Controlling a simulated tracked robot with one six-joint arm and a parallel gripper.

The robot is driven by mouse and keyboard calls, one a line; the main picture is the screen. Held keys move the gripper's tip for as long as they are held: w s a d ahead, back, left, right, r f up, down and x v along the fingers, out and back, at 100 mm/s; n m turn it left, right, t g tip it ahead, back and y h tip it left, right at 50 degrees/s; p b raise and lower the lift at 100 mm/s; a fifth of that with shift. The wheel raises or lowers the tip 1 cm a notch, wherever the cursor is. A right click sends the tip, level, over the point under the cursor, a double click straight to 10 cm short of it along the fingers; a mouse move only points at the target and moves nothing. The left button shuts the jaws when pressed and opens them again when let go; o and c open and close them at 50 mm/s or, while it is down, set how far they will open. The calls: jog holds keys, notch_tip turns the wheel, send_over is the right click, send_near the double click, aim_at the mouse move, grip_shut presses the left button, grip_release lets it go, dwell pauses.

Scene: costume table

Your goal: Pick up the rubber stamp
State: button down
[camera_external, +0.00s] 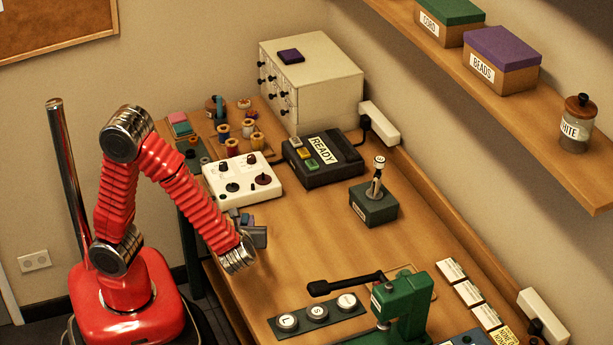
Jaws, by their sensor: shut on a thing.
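My gripper (256,236) is at the end of my red arm, over the table's left edge, in front of the white control box. It is small and dark here. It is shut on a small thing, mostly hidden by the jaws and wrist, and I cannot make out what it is. I cannot pick out a rubber stamp for certain anywhere in view.
The white control box (240,181) and black READY box (322,160) stand behind my gripper. A green press (404,306) with a black lever and a strip of round buttons (318,312) are at the front. White drawers (330,88) stand at the back. The middle tabletop is clear.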

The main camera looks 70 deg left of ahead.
jog(key=shift+r, duration=1.45)
jog(key=shift+d, duration=0.1)
